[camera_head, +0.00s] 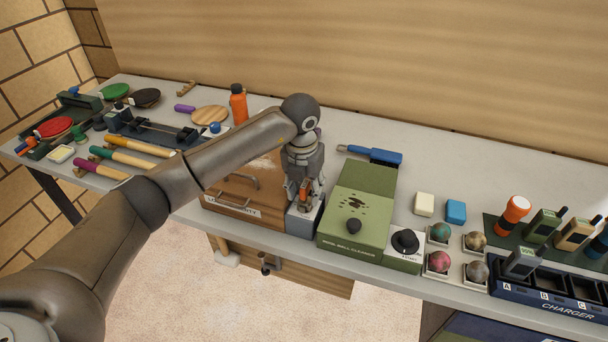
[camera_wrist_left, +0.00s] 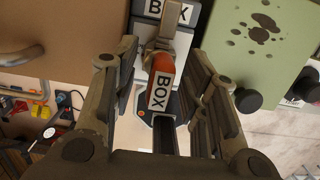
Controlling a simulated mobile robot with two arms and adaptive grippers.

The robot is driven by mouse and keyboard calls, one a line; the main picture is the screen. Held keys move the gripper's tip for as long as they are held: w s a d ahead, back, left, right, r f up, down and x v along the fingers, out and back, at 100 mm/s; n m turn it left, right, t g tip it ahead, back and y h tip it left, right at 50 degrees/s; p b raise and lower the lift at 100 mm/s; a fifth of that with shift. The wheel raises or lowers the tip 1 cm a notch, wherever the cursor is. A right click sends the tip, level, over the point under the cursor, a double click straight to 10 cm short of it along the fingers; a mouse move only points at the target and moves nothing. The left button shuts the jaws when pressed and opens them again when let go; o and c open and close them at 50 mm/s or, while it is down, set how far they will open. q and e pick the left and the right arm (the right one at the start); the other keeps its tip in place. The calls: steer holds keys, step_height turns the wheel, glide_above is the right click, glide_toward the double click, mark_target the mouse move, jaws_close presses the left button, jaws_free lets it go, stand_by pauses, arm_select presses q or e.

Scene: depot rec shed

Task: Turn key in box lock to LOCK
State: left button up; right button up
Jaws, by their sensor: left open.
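My left gripper (camera_head: 304,190) is above the grey lock block (camera_head: 303,222), between the brown box (camera_head: 226,192) and the green cleaner box (camera_head: 362,200). In the left wrist view the open jaws (camera_wrist_left: 163,78) stand on both sides of an orange-red key (camera_wrist_left: 161,72) with a white BOX label. A gap shows between each finger and the key. The key's orange part also shows in the head view (camera_head: 305,196). The key's metal end points to the grey block with a BOX plate (camera_wrist_left: 172,13). Where the key enters the lock, and any LOCK mark, cannot be made out.
The green box has a black knob (camera_head: 353,227) close to the right. The bench's front edge is near.

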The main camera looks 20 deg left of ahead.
arm_select(q)
steer(key=shift+f, duration=0.25)
jaws_close()
steer(key=shift+n+y, duration=0.3)
steer(key=shift+n, duration=2.2)
steer(key=n+p, duration=0.1)
steer(key=n, duration=0.4)
